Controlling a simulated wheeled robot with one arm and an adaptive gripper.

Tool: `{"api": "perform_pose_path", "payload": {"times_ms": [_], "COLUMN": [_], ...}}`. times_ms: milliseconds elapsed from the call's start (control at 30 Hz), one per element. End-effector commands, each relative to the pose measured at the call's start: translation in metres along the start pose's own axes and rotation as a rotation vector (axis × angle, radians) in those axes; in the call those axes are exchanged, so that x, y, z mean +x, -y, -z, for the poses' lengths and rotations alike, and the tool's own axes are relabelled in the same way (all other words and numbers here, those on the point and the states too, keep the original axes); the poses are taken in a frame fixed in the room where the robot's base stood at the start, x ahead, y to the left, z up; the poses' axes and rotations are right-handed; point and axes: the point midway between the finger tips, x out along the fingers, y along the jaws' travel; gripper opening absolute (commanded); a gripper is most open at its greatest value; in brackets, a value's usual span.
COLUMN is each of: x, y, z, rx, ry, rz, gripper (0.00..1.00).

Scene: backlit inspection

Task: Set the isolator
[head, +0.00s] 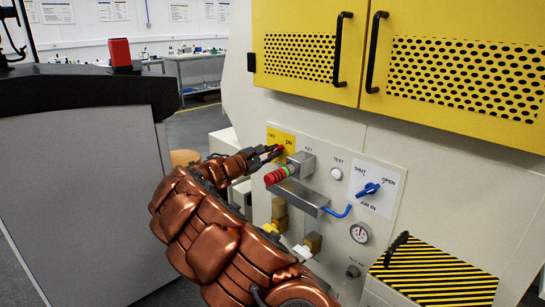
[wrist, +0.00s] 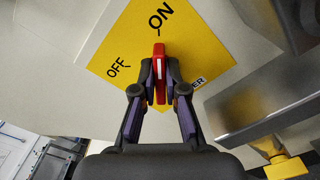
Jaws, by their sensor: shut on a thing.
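The isolator is a red handle (wrist: 158,52) with a white line, on a yellow plate (wrist: 110,45) marked OFF and ON. In the wrist view the handle points up towards the ON mark, with OFF to its left. My gripper (wrist: 160,72) is shut on the handle, one finger on each side. In the head view the yellow plate (head: 274,132) is at the panel's upper left. My gripper (head: 274,152) reaches it from the left and hides part of the plate and handle.
Further right are a blue AIR IN knob (head: 368,190) and a gauge (head: 360,233). Yellow perforated doors (head: 450,75) with black handles are above.

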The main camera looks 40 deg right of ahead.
Motion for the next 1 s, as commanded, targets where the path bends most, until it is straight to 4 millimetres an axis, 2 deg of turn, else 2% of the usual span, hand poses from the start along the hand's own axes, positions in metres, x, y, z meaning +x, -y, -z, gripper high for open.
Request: {"api": "perform_pose_path", "payload": {"times_ms": [500,533,767,1000], "x": [-0.0003,-0.0003,0.0001,0.0002], "y": [0.0003,0.0003,0.0004,0.0003], "z": [0.0004,0.0004,0.0001,-0.0001], "rx": [0.021,0.021,0.020,0.020], "ry": [-0.001,-0.001,0.000,0.000], "rz": [0.000,0.000,0.001,0.001], "gripper": [0.00,0.12,0.36,0.36]}}
